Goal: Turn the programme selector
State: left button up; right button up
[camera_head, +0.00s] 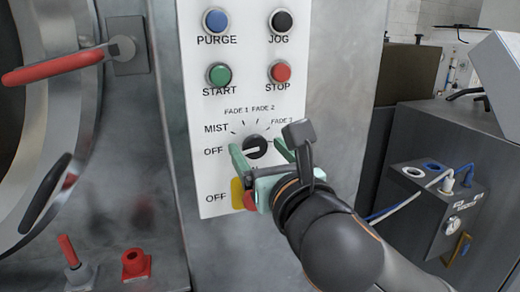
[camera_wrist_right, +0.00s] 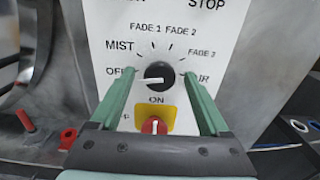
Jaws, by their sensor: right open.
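The programme selector (camera_head: 256,147) is a round black knob on the white control panel (camera_head: 215,125). It also shows in the right wrist view (camera_wrist_right: 160,73), where its white pointer line points left towards OFF. Marks around it read MIST, FADE 1, FADE 2 and FADE 3; a label on the right is partly covered by a finger. My right gripper (camera_head: 259,153) is open, with one green finger on each side of the knob. In the right wrist view its fingertips (camera_wrist_right: 157,75) flank the knob with gaps showing; contact is not visible. My left gripper is not in view.
A yellow-backed red switch (camera_wrist_right: 155,119) sits just below the selector, between the fingers. Purge (camera_head: 216,20), jog (camera_head: 282,21), start (camera_head: 219,74) and stop (camera_head: 281,72) buttons are above. A red-handled latch (camera_head: 55,67) is left; a grey box with hoses (camera_head: 430,205) is right.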

jog(key=shift+w, duration=0.1)
jog(key=shift+c, duration=0.3)
grip_shut()
dwell(0.4)
